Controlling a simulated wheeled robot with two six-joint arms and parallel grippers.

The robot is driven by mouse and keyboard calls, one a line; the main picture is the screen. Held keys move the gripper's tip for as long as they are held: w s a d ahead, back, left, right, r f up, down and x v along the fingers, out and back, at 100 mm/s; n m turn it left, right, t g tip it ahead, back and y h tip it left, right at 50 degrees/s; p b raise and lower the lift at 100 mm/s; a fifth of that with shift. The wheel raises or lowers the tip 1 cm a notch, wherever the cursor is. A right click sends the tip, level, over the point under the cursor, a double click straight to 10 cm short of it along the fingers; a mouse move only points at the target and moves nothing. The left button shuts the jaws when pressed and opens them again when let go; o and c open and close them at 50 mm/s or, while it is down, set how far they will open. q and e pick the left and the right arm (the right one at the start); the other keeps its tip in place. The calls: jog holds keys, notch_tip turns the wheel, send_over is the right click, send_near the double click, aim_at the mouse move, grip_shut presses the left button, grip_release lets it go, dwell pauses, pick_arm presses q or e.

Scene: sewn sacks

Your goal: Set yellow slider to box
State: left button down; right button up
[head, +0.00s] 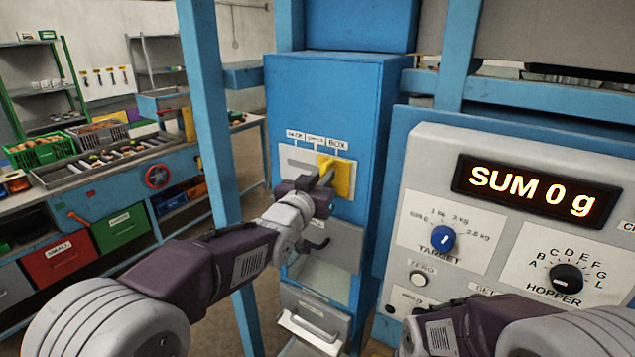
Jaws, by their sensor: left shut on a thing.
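The yellow slider (345,178) is a block on a pale plate on the front of the blue cabinet (325,95). Three small labels stand above the plate, and the right one reads BOX (337,143). The slider stands at the right end of the plate, below the BOX label. My left gripper (326,180) is shut on the slider and covers part of its left side and lower edge. My right arm reaches in at the bottom right, but its gripper does not show.
A grey control panel (420,175) at the right has a display (535,190) reading SUM 0 g, a blue TARGET knob (443,238) and a black HOPPER knob (566,278). A blue post (210,110) stands left of the cabinet. A workbench with crates and drawers is farther left.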

pick_arm(q)
jog(key=shift+s+d+f, duration=0.1)
jog(key=shift+d, duration=0.1)
jog(key=c, duration=1.4)
grip_release()
jog(key=shift+s, duration=0.15)
jog(key=shift+d, duration=0.1)
jog(key=shift+s, duration=0.1)
jog(key=b+v, duration=0.4)
jog(key=v, duration=0.5)
jog(key=shift+b, duration=0.3)
